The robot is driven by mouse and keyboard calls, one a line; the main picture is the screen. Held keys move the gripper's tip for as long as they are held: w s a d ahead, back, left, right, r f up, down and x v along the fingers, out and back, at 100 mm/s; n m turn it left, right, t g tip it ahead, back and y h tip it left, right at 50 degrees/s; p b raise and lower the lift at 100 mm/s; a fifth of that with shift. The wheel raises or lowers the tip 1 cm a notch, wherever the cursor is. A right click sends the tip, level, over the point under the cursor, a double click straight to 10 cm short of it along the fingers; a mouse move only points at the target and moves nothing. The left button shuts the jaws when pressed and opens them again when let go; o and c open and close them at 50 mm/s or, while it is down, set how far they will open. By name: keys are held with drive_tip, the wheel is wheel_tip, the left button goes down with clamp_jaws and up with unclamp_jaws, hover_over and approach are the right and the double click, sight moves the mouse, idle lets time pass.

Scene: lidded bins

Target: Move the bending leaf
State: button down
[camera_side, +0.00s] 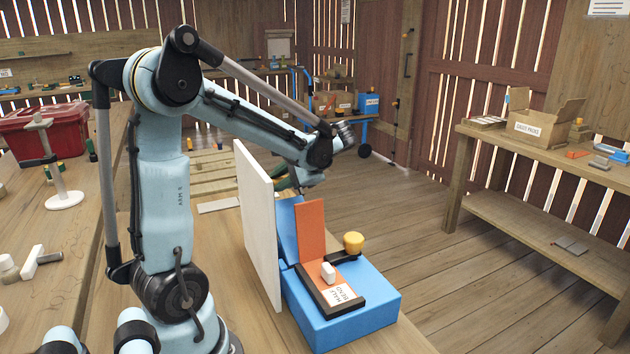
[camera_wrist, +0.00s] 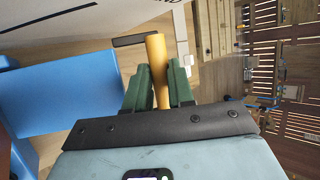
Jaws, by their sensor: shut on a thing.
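The bending leaf looks to be the blue plate (camera_side: 288,228) raised behind an upright orange strip (camera_side: 311,230) in the side view. A large blue face, probably this leaf, fills the left of the wrist view (camera_wrist: 70,95). My gripper (camera_wrist: 166,78) has its green fingers closed around a yellow handle (camera_wrist: 156,48), which has a dark bar at its far end. In the side view the fingers are partly hidden near the white panel (camera_side: 258,220), and the held handle is not visible. The strip rises from a blue base (camera_side: 345,325) with a black clamp frame (camera_side: 318,299).
A label there appears to read "HALF BEND". The white panel stands close along the base's left side. Open floor lies to the right.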

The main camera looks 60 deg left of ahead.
drive_tip(key=shift+d+r+y, duration=0.3)
drive_tip(key=shift+d+r, duration=0.75)
drive_tip(key=shift+d, duration=0.15)
drive_tip(key=c, duration=1)
unclamp_jaws()
drive_tip(key=shift+o, duration=0.2)
drive_tip(key=v, duration=1.2)
drive_tip(key=shift+r, duration=0.15)
drive_tip(key=shift+w+a, duration=0.1)
